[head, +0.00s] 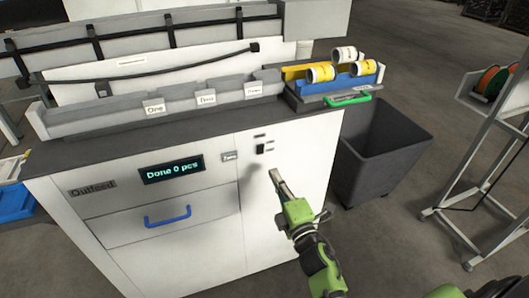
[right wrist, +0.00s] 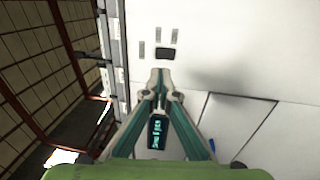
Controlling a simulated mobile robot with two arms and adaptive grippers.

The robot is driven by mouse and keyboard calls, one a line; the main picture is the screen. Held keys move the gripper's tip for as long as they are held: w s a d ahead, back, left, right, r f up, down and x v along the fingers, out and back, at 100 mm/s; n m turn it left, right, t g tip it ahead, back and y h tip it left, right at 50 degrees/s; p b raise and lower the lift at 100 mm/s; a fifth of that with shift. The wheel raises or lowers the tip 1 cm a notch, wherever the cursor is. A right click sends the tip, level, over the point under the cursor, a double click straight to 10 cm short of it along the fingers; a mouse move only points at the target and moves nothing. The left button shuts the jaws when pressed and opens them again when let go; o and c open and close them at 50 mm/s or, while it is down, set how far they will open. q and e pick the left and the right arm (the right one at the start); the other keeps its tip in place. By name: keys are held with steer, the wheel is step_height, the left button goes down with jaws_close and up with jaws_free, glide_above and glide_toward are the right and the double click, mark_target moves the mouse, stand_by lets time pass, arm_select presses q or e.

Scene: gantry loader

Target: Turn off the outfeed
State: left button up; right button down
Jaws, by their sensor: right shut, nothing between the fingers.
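The outfeed cabinet (head: 200,245) is white with a dark top. It bears an "Outfeed" label (head: 92,187) and a display (head: 172,170) reading "Done 0 pcs". A small black switch (head: 261,149) sits on its front face, right of the display, with small labels near it. The switch also shows in the right wrist view (right wrist: 168,53), just beyond the fingertips; its on or off position is too small to tell. My right gripper (head: 275,174) is shut and empty, just below the switch in the head view. I cannot tell whether it touches the panel. My left gripper is not in view.
A drawer with a blue handle (head: 168,217) is below the display. A dark open bin (head: 385,160) stands at the right, before a metal rack (head: 490,160).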

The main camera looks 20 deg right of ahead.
mark_target(261, 147)
steer(key=w, duration=0.3)
steer(key=w+p, duration=0.1)
steer(key=w, duration=0.2)
steer(key=w+r, duration=0.1)
steer(key=w, duration=0.2)
steer(key=shift+w+d+p, duration=0.1)
steer(key=shift+d+p, duration=0.05)
steer(key=shift+p, duration=0.15)
steer(key=shift+w+r+b, duration=0.15)
steer(key=shift+w+b, duration=0.15)
steer(key=shift+b, duration=0.05)
steer(key=shift+s+r, duration=0.1)
steer(key=shift+r, duration=0.05)
